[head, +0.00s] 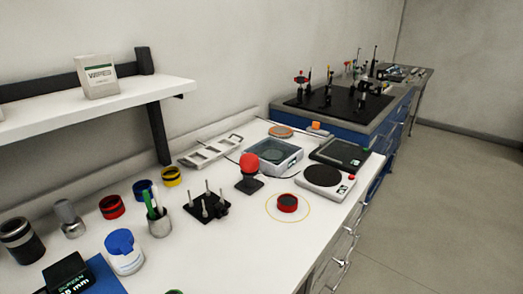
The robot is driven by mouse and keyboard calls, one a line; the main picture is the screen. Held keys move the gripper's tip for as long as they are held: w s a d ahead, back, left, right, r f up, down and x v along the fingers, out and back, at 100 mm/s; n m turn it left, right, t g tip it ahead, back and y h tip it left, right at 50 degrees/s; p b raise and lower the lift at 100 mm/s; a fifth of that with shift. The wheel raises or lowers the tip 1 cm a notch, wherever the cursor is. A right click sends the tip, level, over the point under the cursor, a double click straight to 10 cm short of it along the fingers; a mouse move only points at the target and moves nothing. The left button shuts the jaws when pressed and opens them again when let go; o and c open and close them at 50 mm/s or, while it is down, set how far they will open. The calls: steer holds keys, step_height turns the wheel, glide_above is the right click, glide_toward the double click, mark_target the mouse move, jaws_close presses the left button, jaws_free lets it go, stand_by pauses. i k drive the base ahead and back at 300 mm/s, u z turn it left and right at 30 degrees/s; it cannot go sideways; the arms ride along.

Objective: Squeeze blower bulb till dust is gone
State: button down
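The blower bulb looks to be the red rounded bulb (249,163) that stands upright on a black square base (249,185) near the middle of the white bench. A short red ring-shaped piece with a dark top (287,203) lies to its right and nearer the bench's front edge, inside a thin yellow circle on the bench top. Dust cannot be made out at this size. My gripper is not in view, and nothing touches the bulb.
A black post holder (207,208) stands left of the bulb. Behind it is a grey glass-topped box (274,157); to the right is a white hotplate-like device (325,181). Jars and a pen cup (159,225) crowd the left. The bench is bare around the yellow circle.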

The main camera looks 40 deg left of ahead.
mark_target(250, 162)
steer(key=u, duration=0.35)
steer(key=i, duration=0.6)
steer(key=u, duration=0.75)
steer(key=i, duration=0.3)
steer(key=u, duration=0.35)
